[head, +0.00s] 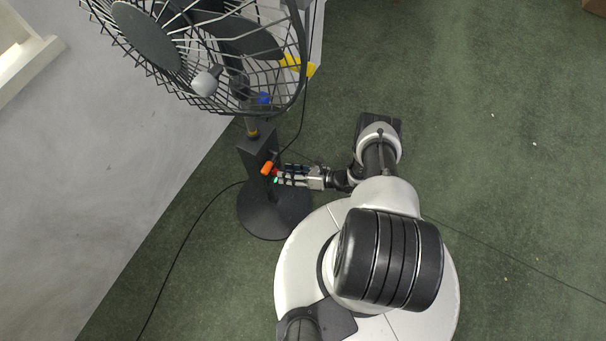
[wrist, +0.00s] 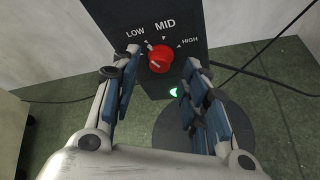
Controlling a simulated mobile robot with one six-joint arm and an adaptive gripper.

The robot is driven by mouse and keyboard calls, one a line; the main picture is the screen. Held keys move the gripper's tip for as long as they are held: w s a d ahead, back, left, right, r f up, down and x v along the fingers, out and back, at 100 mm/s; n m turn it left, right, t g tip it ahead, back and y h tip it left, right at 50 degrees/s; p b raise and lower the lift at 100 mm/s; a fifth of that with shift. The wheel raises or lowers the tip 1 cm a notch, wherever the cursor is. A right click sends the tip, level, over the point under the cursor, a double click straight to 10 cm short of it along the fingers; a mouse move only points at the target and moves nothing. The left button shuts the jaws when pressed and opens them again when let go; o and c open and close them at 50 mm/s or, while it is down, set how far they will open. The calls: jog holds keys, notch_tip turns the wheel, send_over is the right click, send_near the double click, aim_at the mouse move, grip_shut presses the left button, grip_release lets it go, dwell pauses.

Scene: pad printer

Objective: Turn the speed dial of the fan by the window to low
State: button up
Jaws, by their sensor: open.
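The fan (head: 252,60) stands by the wall, with a black cage, a dark control post and a round black base (head: 270,222). In the wrist view its control panel (wrist: 125,15) carries a red speed dial (wrist: 160,60) with LOW, MID and HIGH printed around it. A pale mark at the dial's upper left edge lies near the LOW side; I cannot tell its exact setting. My gripper (wrist: 160,70) is open at the panel, its fingers left and right of the dial with gaps visible. In the head view the gripper (head: 279,175) reaches the post from the right.
An orange part (head: 267,168) sticks out from the post in the head view. Black cables (head: 180,235) run over the green floor. A pale wall stands at left; the floor at right is mostly clear.

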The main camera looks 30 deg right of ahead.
jog(key=v, duration=0.9)
jog(key=shift+s+d+r, duration=0.1)
jog(key=shift+d, duration=0.05)
